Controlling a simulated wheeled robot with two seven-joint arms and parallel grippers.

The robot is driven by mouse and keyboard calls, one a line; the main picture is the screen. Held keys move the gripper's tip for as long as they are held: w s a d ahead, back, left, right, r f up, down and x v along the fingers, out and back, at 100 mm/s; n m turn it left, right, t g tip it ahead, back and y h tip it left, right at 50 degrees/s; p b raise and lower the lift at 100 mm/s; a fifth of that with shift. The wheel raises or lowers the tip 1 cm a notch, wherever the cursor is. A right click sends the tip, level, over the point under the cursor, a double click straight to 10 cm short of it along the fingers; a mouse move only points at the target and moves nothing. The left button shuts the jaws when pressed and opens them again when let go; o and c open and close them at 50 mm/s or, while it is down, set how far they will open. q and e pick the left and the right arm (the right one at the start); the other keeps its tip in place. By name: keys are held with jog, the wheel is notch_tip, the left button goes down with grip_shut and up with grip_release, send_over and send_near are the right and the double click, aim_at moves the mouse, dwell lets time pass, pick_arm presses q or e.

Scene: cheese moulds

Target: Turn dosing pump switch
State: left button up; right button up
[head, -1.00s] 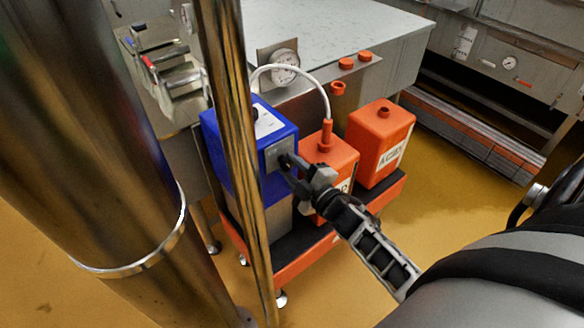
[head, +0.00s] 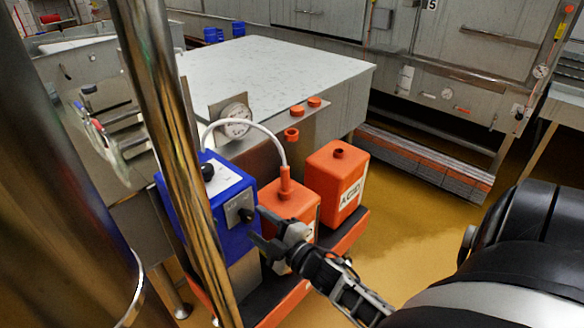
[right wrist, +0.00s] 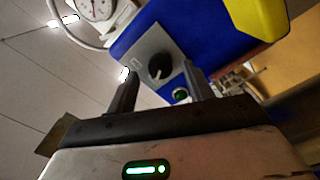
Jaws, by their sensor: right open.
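The blue dosing pump (head: 228,196) stands on a low trolley. A grey plate (head: 238,205) on its side carries a black rotary switch (head: 246,215). In the right wrist view the switch (right wrist: 160,66) sits on the grey plate (right wrist: 146,52), its pointer tilted, with a lit green lamp (right wrist: 180,94) beside it. My right gripper (head: 258,228) is open just in front of the plate. In the right wrist view its fingers (right wrist: 160,76) stand apart, one to each side of the switch in the picture; I cannot see contact. My left gripper is not in view.
Orange canisters (head: 338,186) stand beside the pump on the trolley (head: 345,240); one (head: 290,208) has a white hose (head: 262,128) arching over from the pump side. A pressure gauge (head: 235,120) and a steel vat (head: 290,70) lie behind. Yellow floor (head: 420,210) is clear at right.

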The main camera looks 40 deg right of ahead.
jog(key=s+d+b, duration=0.1)
jog(key=s, duration=1.2)
jog(key=shift+s, duration=0.15)
dwell(6.5)
